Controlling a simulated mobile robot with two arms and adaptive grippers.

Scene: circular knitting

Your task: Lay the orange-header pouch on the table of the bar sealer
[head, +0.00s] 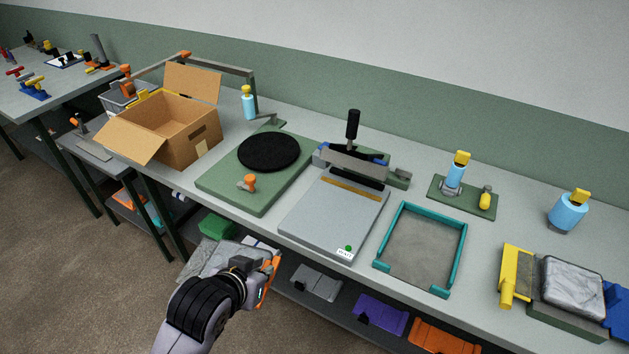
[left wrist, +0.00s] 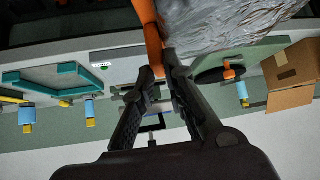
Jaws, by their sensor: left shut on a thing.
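The bar sealer (head: 333,215) stands on the bench, with a flat grey table, a green light at its front corner and a black-handled bar at the back. Its table looks bare. My left gripper (head: 262,272) is in front of the bench's front edge, below and to the left of the sealer. It is shut on the orange header (head: 269,281) of the pouch. The pouch's crinkled grey body (left wrist: 225,25) fills the upper right of the left wrist view, beside the orange header (left wrist: 150,35); in the head view my wrist partly hides it. My right gripper is not in view.
A green board with a black disc (head: 268,152) lies left of the sealer. A teal-framed tray (head: 461,245) lies right of it. An open cardboard box (head: 180,140) stands further left. The shelf below holds purple (head: 380,314) and orange items.

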